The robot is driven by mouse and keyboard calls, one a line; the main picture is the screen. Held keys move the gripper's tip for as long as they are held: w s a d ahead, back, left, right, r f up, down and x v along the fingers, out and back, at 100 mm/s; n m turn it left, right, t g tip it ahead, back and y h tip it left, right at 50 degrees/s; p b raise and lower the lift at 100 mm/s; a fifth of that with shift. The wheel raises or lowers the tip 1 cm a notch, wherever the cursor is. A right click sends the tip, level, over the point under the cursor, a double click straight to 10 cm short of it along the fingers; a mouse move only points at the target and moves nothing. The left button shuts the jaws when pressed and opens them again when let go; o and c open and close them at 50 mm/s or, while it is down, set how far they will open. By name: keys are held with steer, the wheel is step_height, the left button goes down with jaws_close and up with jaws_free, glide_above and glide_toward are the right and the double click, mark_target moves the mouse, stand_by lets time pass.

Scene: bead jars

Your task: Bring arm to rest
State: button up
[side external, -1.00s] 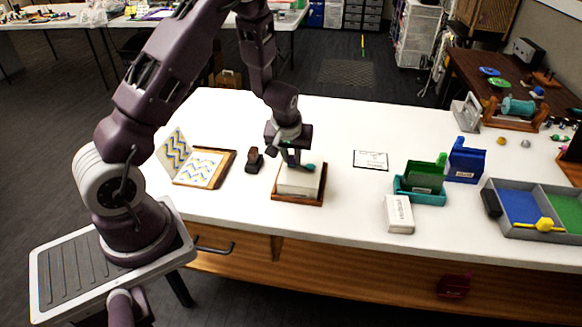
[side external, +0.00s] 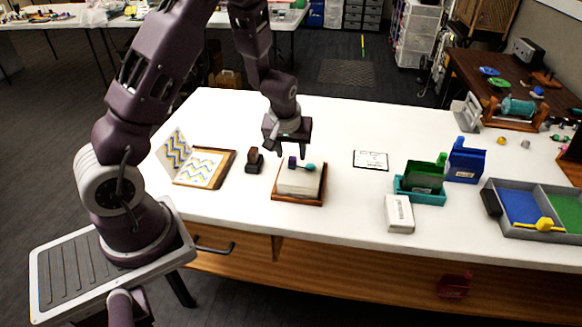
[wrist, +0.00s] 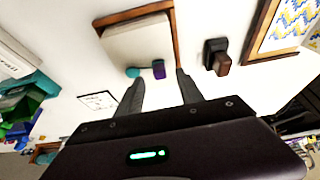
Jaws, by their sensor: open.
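My gripper (side external: 288,150) is open and empty. It hangs above the far side of a stack of pale paper (side external: 299,181) in a brown wooden tray (side external: 298,201). A small tool with a purple end (side external: 292,161) and a teal end (side external: 310,167) lies on the stack, just below my fingers and apart from them. In the wrist view my open fingers (wrist: 160,88) show in front of the stack (wrist: 140,47), with the teal end (wrist: 133,72) and purple end (wrist: 158,69) beyond the fingertips.
A white card (side external: 370,160), a white box (side external: 399,214), green (side external: 426,175) and blue (side external: 467,160) bins and a divided tray (side external: 540,237) are to the right. The table's back middle is clear.

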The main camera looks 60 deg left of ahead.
steer(key=s+d+r+m+h, duration=0.1)
steer(key=s+d+r, duration=0.25)
steer(key=r, duration=0.25)
steer(key=s+d+r+m+t+h, duration=0.1)
steer(key=s+d+r+m, duration=0.1)
steer(key=d+r, duration=0.3)
steer(key=s+d+r+m+h, duration=0.1)
steer(key=s+d+r, duration=0.15)
steer(key=r, duration=0.45)
steer(key=s+d+r+m, duration=0.2)
steer(key=s, duration=0.6)
steer(key=s+d+r+m+t, duration=0.1)
steer(key=s+d+r+m, duration=0.1)
steer(key=s, duration=0.6)
steer(key=shift+d+r+m, duration=0.3)
steer(key=shift+r+m, duration=0.2)
steer(key=shift+r, duration=0.1)
